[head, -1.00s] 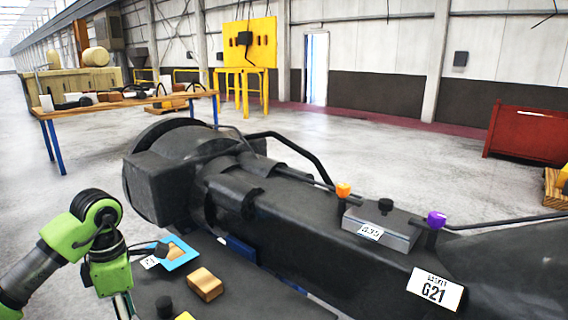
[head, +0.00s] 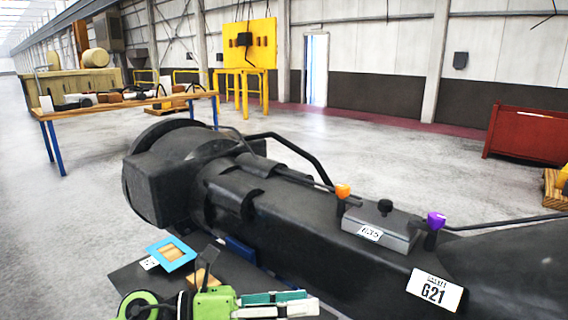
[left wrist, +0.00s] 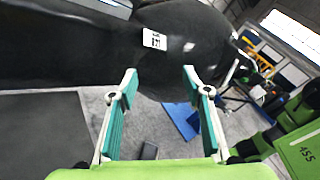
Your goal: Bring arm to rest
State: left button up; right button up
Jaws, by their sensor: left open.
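My left gripper (head: 308,301) is low in the head view, pointing right, in front of the large dark casting (head: 290,215) with the G21 label (head: 434,289). Its two teal-padded fingers are apart with nothing between them. In the left wrist view the open fingers (left wrist: 160,74) point toward the dark casting (left wrist: 90,45), and its white label shows beyond them. My right gripper is in neither view.
A dark tabletop (head: 135,281) at lower left holds a blue-framed piece (head: 171,254) and a wooden block (head: 203,279), partly hidden behind my left arm. The casting carries an orange knob (head: 343,191) and a purple knob (head: 436,220). A wooden table (head: 125,107) stands farther back, with open floor around it.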

pick_arm(q)
notch_tip(320, 180, up, 7)
jog(key=w+a+n+t+h, duration=0.2)
jog(key=n+t+h, duration=0.1)
jog(key=n+t, duration=0.45)
jog(key=w+a+n+t+y, duration=0.3)
jog(key=a+n+t+y, duration=0.4)
jog(key=n, duration=0.5)
jog(key=s+a+f+n+g+y, duration=0.1)
jog(key=a+f+n+g+y, duration=0.1)
jog(key=a+f+n+y, duration=1.3)
jog(key=s+f+n+g+h, duration=0.1)
jog(key=s+f+n+g, duration=0.5)
jog(key=s+f, duration=0.7)
jog(key=s+d+f+n+g+h, duration=0.1)
jog(key=s+f+n+g+h, duration=0.1)
jog(key=s+f+g, duration=0.65)
jog(key=s+f+t, duration=0.1)
jog(key=s+f, duration=0.2)
jog(key=f, duration=1)
jog(key=s+f, duration=0.3)
jog(key=f, duration=1)
jog(key=s+a+f+g, duration=0.1)
jog(key=s+a+f, duration=0.1)
jog(key=s+f, duration=1.5)
jog(key=shift+s+a+f+y, duration=0.15)
jog(key=shift+s+a+y, duration=0.15)
jog(key=shift+s, duration=0.15)
jog(key=c, duration=0.5)
jog(key=shift+w, duration=0.1)
